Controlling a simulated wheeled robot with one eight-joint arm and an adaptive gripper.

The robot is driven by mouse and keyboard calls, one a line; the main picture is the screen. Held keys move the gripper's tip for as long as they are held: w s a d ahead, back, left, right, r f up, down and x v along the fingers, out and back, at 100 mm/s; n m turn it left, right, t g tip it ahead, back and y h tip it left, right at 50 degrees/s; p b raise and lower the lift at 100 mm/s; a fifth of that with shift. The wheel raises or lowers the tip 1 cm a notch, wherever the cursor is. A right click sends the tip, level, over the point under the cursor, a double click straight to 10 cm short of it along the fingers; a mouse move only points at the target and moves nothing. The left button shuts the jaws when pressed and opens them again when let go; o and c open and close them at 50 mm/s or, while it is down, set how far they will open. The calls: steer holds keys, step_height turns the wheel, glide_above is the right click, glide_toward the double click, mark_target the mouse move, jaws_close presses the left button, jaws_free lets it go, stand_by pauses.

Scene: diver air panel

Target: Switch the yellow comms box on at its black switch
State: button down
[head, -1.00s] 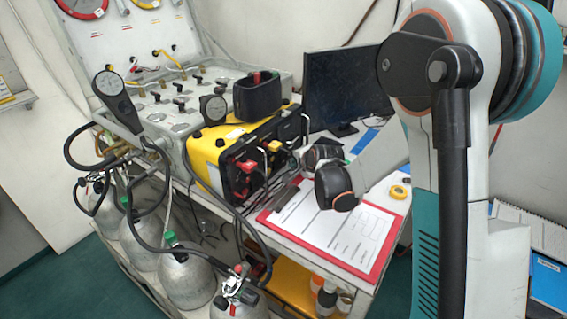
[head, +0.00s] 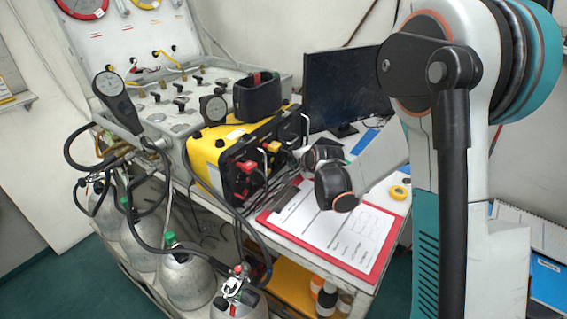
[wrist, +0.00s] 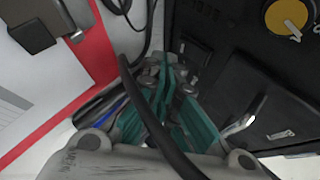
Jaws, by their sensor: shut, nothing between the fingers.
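The yellow comms box (head: 205,155) stands on the bench in the head view, with its black front panel (head: 240,180) facing the clipboard. In the wrist view the dark panel (wrist: 235,65) fills the right side, with a yellow knob (wrist: 288,15) at the top right. My gripper (wrist: 166,78) shows its teal fingers together, shut and empty, close in front of the panel. A dark rectangular piece (wrist: 191,57) lies just beyond the fingertips; I cannot tell whether it is the black switch or whether the fingers touch it. In the head view my wrist hides the gripper's tips.
A black cable (wrist: 150,100) crosses in front of my fingers in the wrist view. A red clipboard with paper (head: 335,232) lies beside the box, and a monitor (head: 345,85) stands behind. A black bin (head: 257,98) sits above the box. Hoses and gas cylinders (head: 185,280) crowd the front left.

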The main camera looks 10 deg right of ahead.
steer(key=shift+w, duration=0.1)
stand_by(0.3)
steer(key=shift+w+a, duration=0.2)
steer(key=shift+a, duration=0.1)
steer(key=shift+w+a+f, duration=0.1)
steer(key=shift+w+a, duration=0.15)
stand_by(0.7)
steer(key=shift+s+d, duration=0.55)
stand_by(0.4)
steer(key=shift+s+d+r, duration=0.2)
steer(key=shift+s+d, duration=0.7)
steer(key=shift+s+d+r, duration=0.2)
steer(key=shift+s+d, duration=0.65)
